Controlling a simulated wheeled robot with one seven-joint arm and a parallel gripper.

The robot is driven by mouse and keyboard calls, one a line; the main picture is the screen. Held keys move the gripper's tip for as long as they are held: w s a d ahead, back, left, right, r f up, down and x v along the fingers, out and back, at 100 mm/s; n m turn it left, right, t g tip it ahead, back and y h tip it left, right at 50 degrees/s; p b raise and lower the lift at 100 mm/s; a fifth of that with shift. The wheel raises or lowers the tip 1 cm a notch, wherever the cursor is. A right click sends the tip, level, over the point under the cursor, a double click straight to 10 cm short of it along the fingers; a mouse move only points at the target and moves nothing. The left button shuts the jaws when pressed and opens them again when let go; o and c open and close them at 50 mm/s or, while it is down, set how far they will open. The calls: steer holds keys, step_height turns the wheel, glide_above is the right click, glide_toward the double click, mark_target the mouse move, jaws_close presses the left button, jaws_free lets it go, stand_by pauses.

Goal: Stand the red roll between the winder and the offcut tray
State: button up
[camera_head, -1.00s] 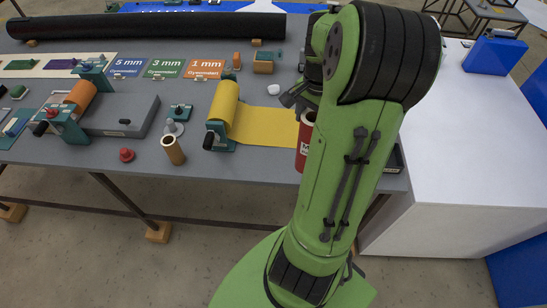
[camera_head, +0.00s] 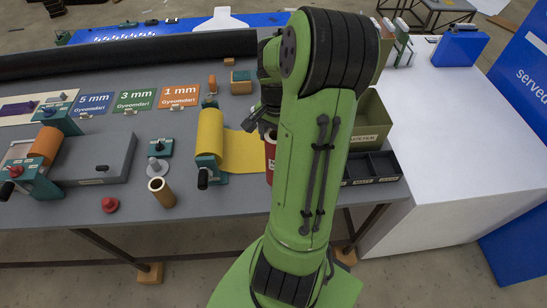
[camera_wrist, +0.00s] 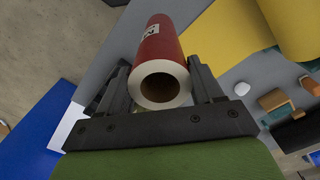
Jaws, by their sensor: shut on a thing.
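The red roll (camera_head: 270,157) looks upright in the head view, at the right end of the yellow sheet (camera_head: 243,152) and partly behind my arm. In the wrist view my gripper (camera_wrist: 158,64) is shut on the red roll (camera_wrist: 160,42), a finger on each side, with its hollow end facing the camera. I cannot tell whether its base touches the table. A teal stand with a black crank and a yellow roll (camera_head: 209,132), seemingly the winder, is to its left. A green open box (camera_head: 370,137), apparently the offcut tray, is to its right, partly behind my arm.
A black compartment tray (camera_head: 372,168) lies in front of the green box. A brown tube (camera_head: 162,191) and a red knob (camera_head: 109,204) stand at the front left. A long black roll (camera_head: 130,54) lies along the back. The white surface (camera_head: 450,140) at right is mostly bare.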

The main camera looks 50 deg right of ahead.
step_height(320, 180, down, 5)
steer(key=shift+w+d+f, duration=0.1)
steer(key=shift+w, duration=0.05)
steer(key=shift+f, duration=0.2)
steer(key=o, duration=1.3)
steer(key=shift+c, duration=0.2)
steer(key=shift+r, duration=0.1)
